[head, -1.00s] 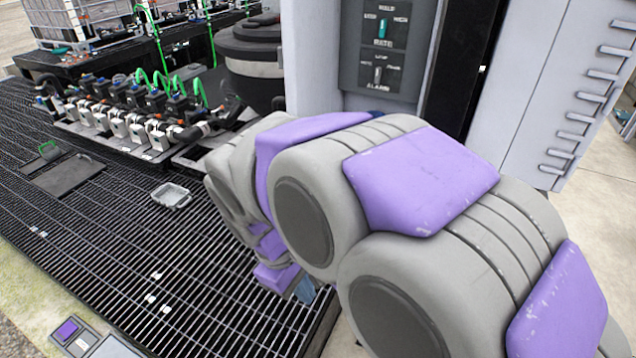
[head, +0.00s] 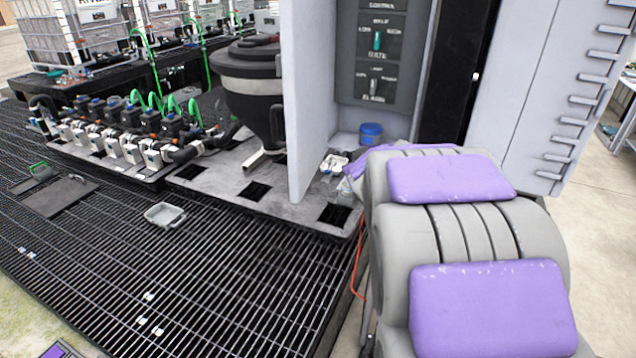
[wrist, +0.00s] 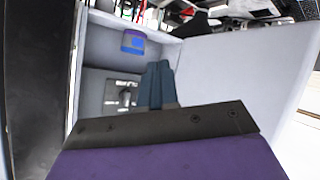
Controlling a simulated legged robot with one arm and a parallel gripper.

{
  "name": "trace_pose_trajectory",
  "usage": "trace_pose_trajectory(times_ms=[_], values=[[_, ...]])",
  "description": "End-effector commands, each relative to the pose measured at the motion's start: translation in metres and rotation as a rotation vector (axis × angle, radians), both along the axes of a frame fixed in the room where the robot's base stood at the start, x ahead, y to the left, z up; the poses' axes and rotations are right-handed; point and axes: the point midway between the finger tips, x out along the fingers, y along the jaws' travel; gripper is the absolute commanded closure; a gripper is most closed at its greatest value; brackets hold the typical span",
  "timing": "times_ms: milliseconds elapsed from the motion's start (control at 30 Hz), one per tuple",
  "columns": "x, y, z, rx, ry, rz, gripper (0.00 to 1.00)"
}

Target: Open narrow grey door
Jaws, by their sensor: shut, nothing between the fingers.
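A narrow light grey panel (head: 303,110), which looks like the narrow grey door, stands upright at the left of the cabinet in the head view. It juts outward beside an exposed recess holding a dark control panel (head: 376,50). In the wrist view, the grey panel (wrist: 240,75) fills the right side. My gripper (wrist: 157,66) is shut and empty, in front of the recess and left of that panel in the picture. I cannot tell whether it touches the panel. My arm hides the gripper in the head view.
A blue tub (head: 371,133) sits low in the recess; it also shows in the wrist view (wrist: 132,41). A wider louvred grey panel (head: 545,90) stands right of a black strip (head: 450,80). A black hopper (head: 250,90) is left. Dark grating (head: 220,275) covers the left floor.

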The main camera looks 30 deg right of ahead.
Motion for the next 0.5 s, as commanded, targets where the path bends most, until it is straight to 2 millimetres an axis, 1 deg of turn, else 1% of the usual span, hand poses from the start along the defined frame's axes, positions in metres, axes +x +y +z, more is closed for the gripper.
trace_pose_trajectory(times_ms=[33,100,200,333,433,500], values=[[0.013,-0.013,0.004,-0.020,-0.040,0.033,1.00],[0.031,-0.022,0.016,-0.044,-0.110,0.105,1.00],[0.052,-0.031,0.025,-0.061,-0.193,0.221,1.00],[0.067,-0.033,0.025,-0.044,-0.272,0.387,1.00],[0.068,-0.031,0.020,-0.004,-0.322,0.525,1.00],[0.063,-0.027,0.012,0.040,-0.346,0.622,1.00]])
